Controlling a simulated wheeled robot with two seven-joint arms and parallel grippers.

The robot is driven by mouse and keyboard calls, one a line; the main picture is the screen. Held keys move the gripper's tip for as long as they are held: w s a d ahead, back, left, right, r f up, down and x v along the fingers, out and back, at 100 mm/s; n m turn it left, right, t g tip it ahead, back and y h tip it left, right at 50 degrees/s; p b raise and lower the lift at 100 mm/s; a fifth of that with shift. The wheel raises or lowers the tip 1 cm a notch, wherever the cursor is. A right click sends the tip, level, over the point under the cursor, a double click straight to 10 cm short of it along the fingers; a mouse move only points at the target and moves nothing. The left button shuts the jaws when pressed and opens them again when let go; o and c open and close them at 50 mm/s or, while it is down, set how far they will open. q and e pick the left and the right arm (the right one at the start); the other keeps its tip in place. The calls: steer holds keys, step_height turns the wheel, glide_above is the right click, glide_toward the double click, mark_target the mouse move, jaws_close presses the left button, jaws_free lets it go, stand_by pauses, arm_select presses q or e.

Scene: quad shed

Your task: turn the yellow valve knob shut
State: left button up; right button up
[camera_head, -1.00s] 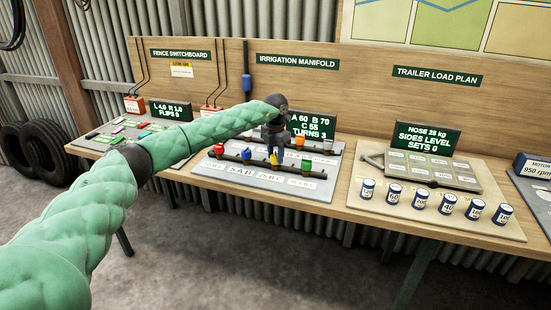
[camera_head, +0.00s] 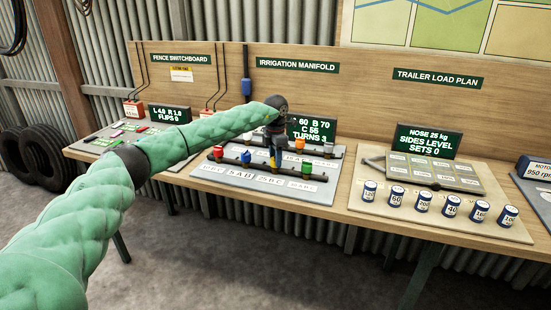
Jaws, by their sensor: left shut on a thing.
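The yellow valve knob (camera_head: 272,163) is on the front pipe of the irrigation manifold, between the blue knob (camera_head: 246,157) and the green knob (camera_head: 306,170). My left gripper (camera_head: 273,151) points down from above and is shut on the yellow knob. The gripper hides much of the knob, so its exact angle cannot be read. A small part of yellow shows below the fingers. My right gripper is out of view.
A red knob (camera_head: 218,153) stands at the left of the front pipe. An orange knob (camera_head: 300,144) and a white knob (camera_head: 329,149) are on the rear pipe. Labelled cans (camera_head: 396,196) stand on the board to the right. The switchboard panel lies left, partly behind my arm.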

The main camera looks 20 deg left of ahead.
arm_select(q)
steer(key=shift+r, duration=0.1)
steer(key=o, duration=1)
